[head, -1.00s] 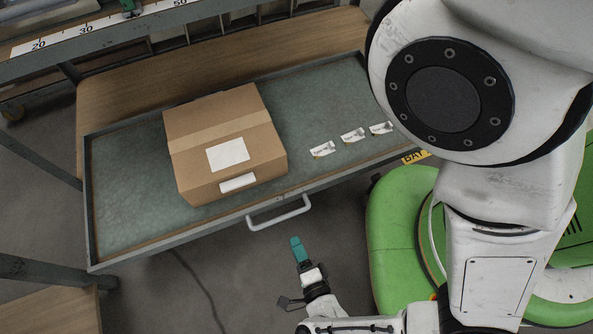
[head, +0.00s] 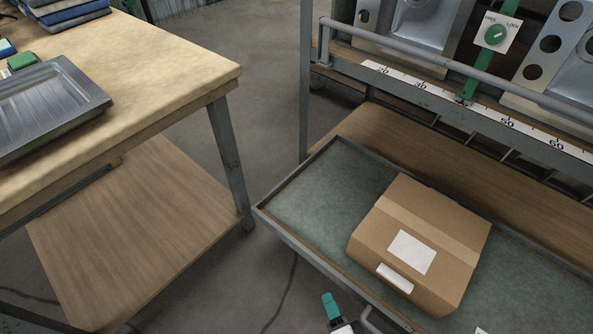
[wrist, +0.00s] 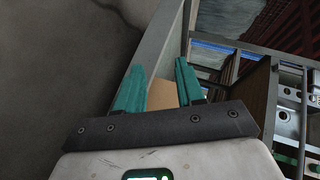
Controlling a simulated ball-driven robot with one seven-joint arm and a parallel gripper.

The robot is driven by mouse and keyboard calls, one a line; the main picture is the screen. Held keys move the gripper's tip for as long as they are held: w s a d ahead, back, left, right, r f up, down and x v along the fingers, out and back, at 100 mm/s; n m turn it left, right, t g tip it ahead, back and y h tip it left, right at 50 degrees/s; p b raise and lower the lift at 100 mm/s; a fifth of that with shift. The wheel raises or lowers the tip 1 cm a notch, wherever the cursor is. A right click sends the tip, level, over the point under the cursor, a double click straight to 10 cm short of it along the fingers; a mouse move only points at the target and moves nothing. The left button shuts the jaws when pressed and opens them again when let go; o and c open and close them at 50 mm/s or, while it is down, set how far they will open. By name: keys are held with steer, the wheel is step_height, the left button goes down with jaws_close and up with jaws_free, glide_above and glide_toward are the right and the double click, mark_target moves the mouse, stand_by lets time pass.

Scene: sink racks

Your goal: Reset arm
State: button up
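My gripper (head: 331,308) shows at the bottom edge of the head view, in front of the open drawer, with a teal finger pointing up. In the wrist view, the two teal fingers of my gripper (wrist: 159,68) stand apart with nothing held between them. A brown cardboard box (head: 437,222) with white labels sits in the drawer (head: 318,207), apart from my gripper. Part of the box (wrist: 163,95) shows beyond the fingers in the wrist view. Most of my arm is out of the head view.
A workbench (head: 165,72) with a wooden top and lower shelf stands at the left. A metal tray (head: 55,105) lies on it. A rack with a scale rail (head: 440,92) and metal sinks (head: 410,30) stands behind the drawer. Bare floor (head: 262,80) lies between bench and rack.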

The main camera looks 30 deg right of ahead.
steer(key=s+d+r+n+g+y+p, duration=0.1)
steer(key=s+d+r+n+g, duration=0.3)
steer(key=s+r+n+g, duration=0.25)
steer(key=s+d+r+n+g+y+p, duration=0.1)
steer(key=s+d+r+n+g, duration=0.25)
steer(key=r+n+g, duration=0.5)
step_height(320, 180, up, 31)
steer(key=n+t+p, duration=0.1)
steer(key=t+p, duration=0.1)
steer(key=p, duration=2.9)
steer(key=shift+w+d+n+p, duration=0.3)
steer(key=shift+w+p, duration=0.1)
steer(key=shift+w, duration=0.05)
